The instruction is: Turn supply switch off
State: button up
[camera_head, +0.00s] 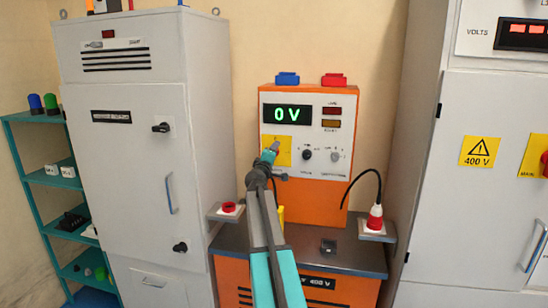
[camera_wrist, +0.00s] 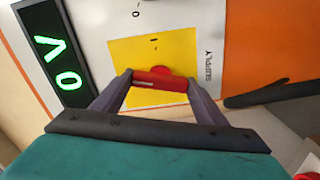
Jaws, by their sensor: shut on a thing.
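The supply switch (camera_wrist: 160,82) has a red handle on a yellow plate (camera_wrist: 178,52) marked SUPPLY, on the front of the orange and white unit. My gripper (camera_wrist: 158,77) is shut on the red handle, one finger at each end of it. In the wrist view the handle lies about level across the picture. In the head view my gripper (camera_head: 268,153) is at the yellow plate (camera_head: 283,157) and hides the handle. The display (camera_head: 287,114) reads 0 V in green; it also shows sideways in the wrist view (camera_wrist: 56,52).
A black knob (camera_head: 307,155) and a grey knob (camera_head: 334,156) sit right of the plate. A red plug with a black cable (camera_head: 375,217) stands at the right. Grey cabinets (camera_head: 130,150) flank the unit. A blue block (camera_head: 287,78) and a red block (camera_head: 333,79) are on top.

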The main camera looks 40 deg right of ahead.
jog(key=shift+w+a+f+n, duration=0.1)
jog(key=shift+n, duration=0.75)
jog(key=shift+w+a+f+n, duration=0.1)
jog(key=shift+n, duration=0.75)
jog(key=o, duration=1.1)
jog(key=shift+r, duration=0.1)
jog(key=shift+c, duration=0.2)
jog(key=shift+s+d, duration=0.1)
jog(key=shift+s, duration=0.05)
jog(key=shift+s, duration=0.1)
jog(key=b+v, duration=0.2)
jog(key=v, duration=1.1)
jog(key=shift+a, duration=0.4)
